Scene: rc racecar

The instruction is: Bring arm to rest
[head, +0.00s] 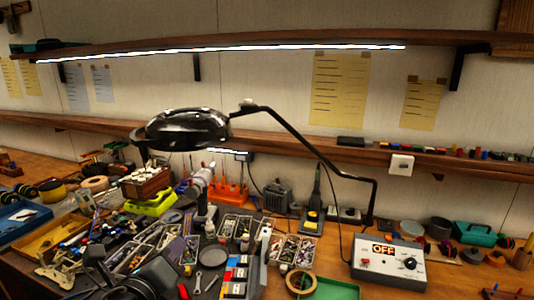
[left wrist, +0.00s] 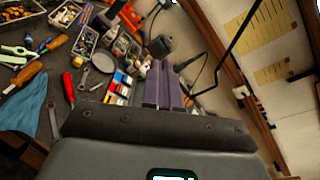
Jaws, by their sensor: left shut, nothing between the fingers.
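My left gripper (left wrist: 166,80) shows in the left wrist view, its two purplish-grey fingers side by side and shut with nothing between them. It is above the cluttered workbench, with the fingers toward the wall side. In that view a block with blue, red and white parts (left wrist: 118,82) lies just left of the fingers; it also shows in the head view (head: 237,275). I cannot clearly pick out the left gripper in the head view. My right gripper is in neither view.
A black lamp (head: 187,128) on a bent arm (head: 320,155) hangs over the bench. A control box (head: 388,262) reading OFF stands at right. Parts trays (head: 297,250), a tape roll (head: 300,282) and a green tray (head: 335,290) crowd the bench. Shelves (head: 250,42) run along the wall.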

